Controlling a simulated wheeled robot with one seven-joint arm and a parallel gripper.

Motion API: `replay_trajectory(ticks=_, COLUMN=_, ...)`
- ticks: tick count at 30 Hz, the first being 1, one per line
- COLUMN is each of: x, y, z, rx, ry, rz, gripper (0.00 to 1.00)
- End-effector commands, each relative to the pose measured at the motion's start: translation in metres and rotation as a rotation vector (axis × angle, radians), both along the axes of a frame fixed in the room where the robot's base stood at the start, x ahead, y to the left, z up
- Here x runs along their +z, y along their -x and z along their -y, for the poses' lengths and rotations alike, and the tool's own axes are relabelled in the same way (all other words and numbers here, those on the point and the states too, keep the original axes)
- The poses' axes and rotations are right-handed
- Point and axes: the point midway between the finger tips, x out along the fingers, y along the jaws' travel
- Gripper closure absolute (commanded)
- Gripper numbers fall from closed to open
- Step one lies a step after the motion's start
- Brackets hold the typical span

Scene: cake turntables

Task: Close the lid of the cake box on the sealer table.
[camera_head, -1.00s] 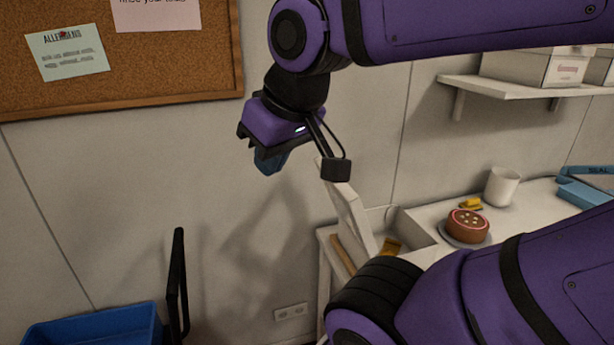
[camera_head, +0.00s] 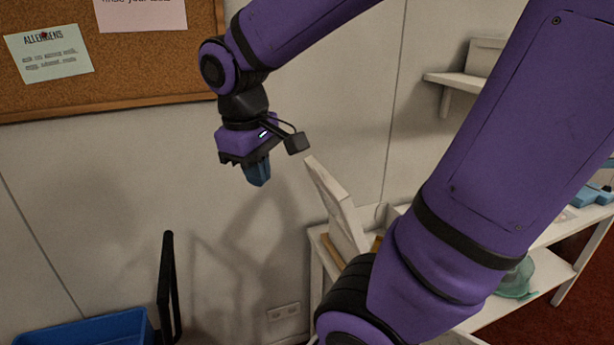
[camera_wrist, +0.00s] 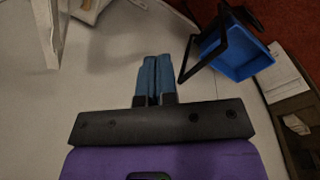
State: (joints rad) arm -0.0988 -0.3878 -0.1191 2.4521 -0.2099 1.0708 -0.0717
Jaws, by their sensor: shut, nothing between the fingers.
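The cake box lid (camera_head: 337,207) stands up as a white tilted panel at the left end of the white table (camera_head: 316,262) in the head view. The box body is mostly hidden behind my arm. My gripper (camera_head: 258,180) hangs in the air to the left of the lid and apart from it, fingers pointing down. Its blue fingers are together and hold nothing.
A blue bin (camera_head: 100,328) with a black upright handle (camera_head: 168,290) stands at the lower left; the bin also shows in the wrist view (camera_wrist: 240,58). A cork board (camera_head: 120,70) hangs on the wall. A shelf (camera_head: 450,82) is at the upper right. My arm blocks much of the table.

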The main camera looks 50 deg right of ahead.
Motion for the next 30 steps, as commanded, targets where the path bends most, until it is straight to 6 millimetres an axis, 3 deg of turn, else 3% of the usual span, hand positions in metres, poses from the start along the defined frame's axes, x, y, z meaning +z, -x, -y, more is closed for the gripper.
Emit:
replay_trajectory(ticks=12, x=-0.059, y=-0.038, z=0.039, rx=0.135, ry=0.207, rz=-0.458, gripper=1.00)
replay_trajectory(ticks=30, x=-0.128, y=-0.085, z=0.089, rx=0.317, ry=0.579, rz=-1.108, gripper=1.00)
